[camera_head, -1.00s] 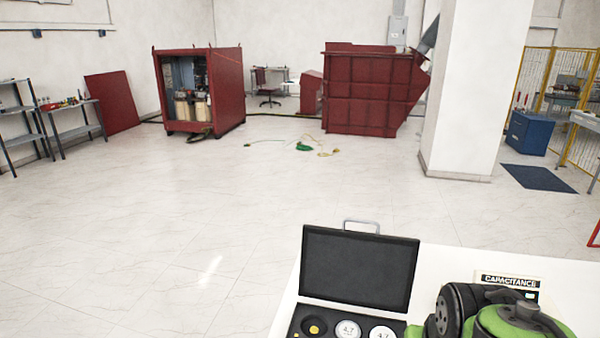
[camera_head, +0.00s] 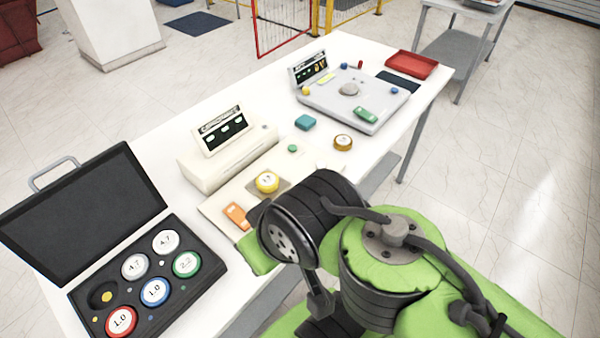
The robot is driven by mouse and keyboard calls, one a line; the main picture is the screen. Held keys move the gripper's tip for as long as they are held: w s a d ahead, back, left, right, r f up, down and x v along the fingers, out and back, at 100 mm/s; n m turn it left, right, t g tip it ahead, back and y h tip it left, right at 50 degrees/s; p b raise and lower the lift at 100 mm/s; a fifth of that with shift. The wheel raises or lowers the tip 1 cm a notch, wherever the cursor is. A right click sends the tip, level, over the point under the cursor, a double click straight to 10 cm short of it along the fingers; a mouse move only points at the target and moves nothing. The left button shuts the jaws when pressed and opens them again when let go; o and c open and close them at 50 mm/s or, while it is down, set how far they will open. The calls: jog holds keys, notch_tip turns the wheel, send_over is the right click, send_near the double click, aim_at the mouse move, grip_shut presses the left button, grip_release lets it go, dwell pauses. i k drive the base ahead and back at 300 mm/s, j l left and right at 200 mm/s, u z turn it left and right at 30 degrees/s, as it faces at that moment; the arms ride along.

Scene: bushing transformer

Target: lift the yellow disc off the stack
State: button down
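A yellow disc (camera_head: 267,181) with a pale labelled top sits on a small brownish base on a cream plate, in front of a cream instrument. Whether another disc lies under it is too small to tell. A gold-brown disc (camera_head: 343,142) with a pale top lies farther right on the white table. My green and black arm fills the lower right, its links beside and in front of the cream plate. The gripper itself does not show.
An open black case (camera_head: 75,292) at left holds several labelled discs and one empty round slot. The white table (camera_head: 172,138) also bears a cream instrument (camera_head: 225,135), a grey panel (camera_head: 335,118) with small coloured parts, an orange block (camera_head: 237,216), a teal block (camera_head: 305,122) and a red tray (camera_head: 411,65).

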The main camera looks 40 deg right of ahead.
aim_at(268, 182)
jog(key=z, duration=0.75)
jog(key=l+u, duration=0.15)
jog(key=u, duration=0.25)
jog(key=l+u, duration=0.15)
jog(key=u, duration=0.2)
jog(key=l+u, duration=0.15)
jog(key=u, duration=0.25)
jog(key=l+u, duration=0.15)
jog(key=u, duration=0.25)
